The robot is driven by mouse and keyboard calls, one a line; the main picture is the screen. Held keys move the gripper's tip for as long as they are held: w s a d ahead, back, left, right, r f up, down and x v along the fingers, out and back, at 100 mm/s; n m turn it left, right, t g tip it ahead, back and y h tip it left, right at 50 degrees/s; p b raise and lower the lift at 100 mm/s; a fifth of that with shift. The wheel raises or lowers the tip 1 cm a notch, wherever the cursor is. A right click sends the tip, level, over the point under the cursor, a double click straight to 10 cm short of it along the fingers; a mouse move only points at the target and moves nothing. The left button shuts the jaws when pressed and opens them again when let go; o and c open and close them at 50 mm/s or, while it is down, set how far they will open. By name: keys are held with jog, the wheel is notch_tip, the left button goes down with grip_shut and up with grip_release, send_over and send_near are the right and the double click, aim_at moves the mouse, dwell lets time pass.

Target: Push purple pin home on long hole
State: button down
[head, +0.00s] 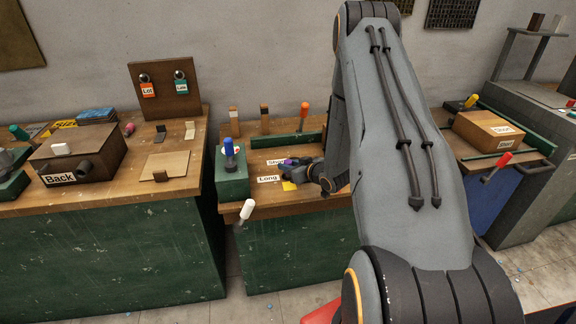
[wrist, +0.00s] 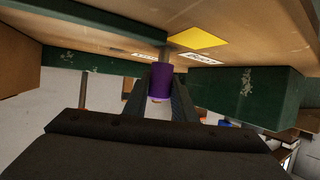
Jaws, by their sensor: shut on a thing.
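My gripper (head: 302,168) is low over the middle bench, close to the labels Short (head: 276,162) and Long (head: 268,179). In the wrist view my gripper (wrist: 161,88) is shut on the purple pin (wrist: 161,78), with a finger on each side of its purple handle. The handle points away from the wrist toward the wooden bench top. A little of the purple also shows in the head view (head: 290,161). I cannot make out the long hole, nor tell whether the pin's tip is in it.
A yellow patch (head: 289,186) lies on the bench near the Long label. A green block (head: 232,179) with a blue-handled pin (head: 229,150) stands at the bench's left end. A green rail (head: 287,140) runs behind. A white-handled lever (head: 246,209) sticks out in front.

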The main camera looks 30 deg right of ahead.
jog(key=shift+f+b, duration=0.7)
jog(key=shift+f, duration=0.45)
jog(key=c, duration=1.4)
grip_release()
jog(key=b+v, duration=0.1)
jog(key=v, duration=0.6)
jog(key=shift+s+r, duration=0.15)
jog(key=shift+s, duration=0.25)
